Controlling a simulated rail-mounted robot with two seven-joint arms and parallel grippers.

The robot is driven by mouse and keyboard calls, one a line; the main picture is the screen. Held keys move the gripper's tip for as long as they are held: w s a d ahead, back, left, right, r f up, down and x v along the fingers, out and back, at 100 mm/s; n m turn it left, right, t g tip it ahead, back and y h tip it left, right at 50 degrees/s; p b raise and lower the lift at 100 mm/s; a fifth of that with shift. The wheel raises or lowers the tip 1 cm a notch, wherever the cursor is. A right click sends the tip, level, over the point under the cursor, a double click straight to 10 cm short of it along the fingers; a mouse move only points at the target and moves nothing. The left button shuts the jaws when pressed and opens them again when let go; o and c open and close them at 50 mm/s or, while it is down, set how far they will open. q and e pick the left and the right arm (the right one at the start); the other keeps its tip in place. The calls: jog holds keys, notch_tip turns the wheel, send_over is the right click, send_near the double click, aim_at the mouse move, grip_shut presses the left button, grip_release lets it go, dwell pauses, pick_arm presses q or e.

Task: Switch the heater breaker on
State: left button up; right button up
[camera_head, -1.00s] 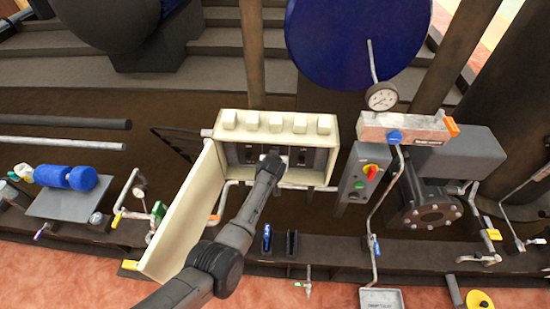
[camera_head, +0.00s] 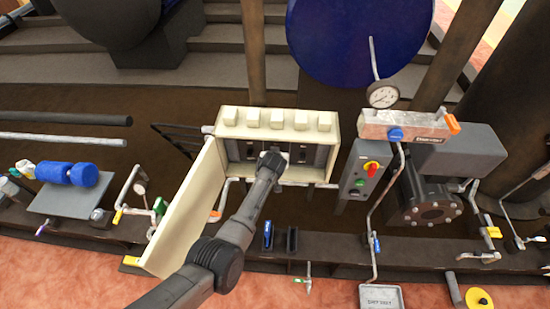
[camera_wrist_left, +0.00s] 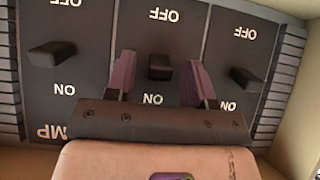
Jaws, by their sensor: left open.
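The open cream breaker cabinet (camera_head: 328,130) stands mid-picture in the head view, its door (camera_head: 180,225) swung out to the left. My left gripper (camera_wrist_left: 156,80) is inside it, open, its two fingers on either side of the middle breaker's dark lever (camera_wrist_left: 160,67). I cannot tell whether they touch it. OFF and ON markings show upside down above and below the levers. The middle breaker's name is hidden behind my gripper, so I cannot confirm it is the heater's. I cannot tell which setting its lever is in. My right gripper is not in view.
Other levers flank the middle one, on the left (camera_wrist_left: 52,53) and the right (camera_wrist_left: 245,78). The left breaker's label ends in "MP". The cabinet's side walls are close. A grey control box (camera_head: 358,172) with a red knob stands just right of the cabinet.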

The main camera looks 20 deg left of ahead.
pick_arm(q)
jog(key=p+v, duration=0.6)
jog(key=v, duration=0.7)
jog(key=shift+s+r, duration=0.2)
jog(key=shift+s, duration=0.1)
